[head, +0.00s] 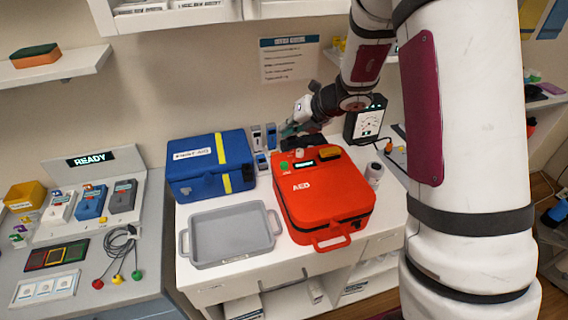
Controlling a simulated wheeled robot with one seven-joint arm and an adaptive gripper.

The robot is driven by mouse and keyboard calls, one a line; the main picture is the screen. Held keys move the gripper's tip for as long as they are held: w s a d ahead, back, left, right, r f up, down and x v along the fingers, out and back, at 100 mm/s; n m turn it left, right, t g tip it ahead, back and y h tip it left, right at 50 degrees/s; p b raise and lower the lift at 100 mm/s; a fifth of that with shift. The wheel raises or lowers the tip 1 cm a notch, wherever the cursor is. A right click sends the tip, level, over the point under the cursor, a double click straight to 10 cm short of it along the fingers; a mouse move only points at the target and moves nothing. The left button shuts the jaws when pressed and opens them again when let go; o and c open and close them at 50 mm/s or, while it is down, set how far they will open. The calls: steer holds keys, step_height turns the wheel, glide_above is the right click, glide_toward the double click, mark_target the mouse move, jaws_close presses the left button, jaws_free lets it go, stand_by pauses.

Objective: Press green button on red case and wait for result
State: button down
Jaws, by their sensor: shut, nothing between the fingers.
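The red case (325,205), marked AED, lies on the white counter with its front handle toward me. Its top back part has a small dark display with green lit characters (303,163). A green button (284,167) sits left of the display, and a yellow-orange part lies to its right. My gripper (289,130) is shut and empty, behind and above the case's back left edge. It looks apart from the green button. A dark shape just below it partly hides the case's back edge. The display text is too small to read.
A blue case (210,165) and an empty grey tray (231,233) stand left of the red case. Small blue-and-grey devices (263,139) stand behind it. A dial meter (367,121) and a small white bottle (374,173) are at right. A READY sign (91,158) is lit at far left.

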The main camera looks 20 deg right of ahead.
steer(key=b, duration=0.3)
glide_above(286, 162)
step_height(286, 162, down, 7)
steer(key=shift+r, duration=0.15)
steer(key=shift+s+f+b, duration=0.1)
steer(key=shift+f+b, duration=0.5)
steer(key=shift+f, duration=0.2)
steer(key=shift+f, duration=0.15)
stand_by(0.5)
steer(key=shift+f+b, duration=0.25)
steer(key=shift+b, duration=0.1)
steer(key=shift+f+b, duration=0.3)
steer(key=shift+f, duration=0.15)
stand_by(0.7)
steer(key=shift+r, duration=0.15)
steer(key=shift+r+p, duration=0.55)
steer(key=shift+r, duration=0.2)
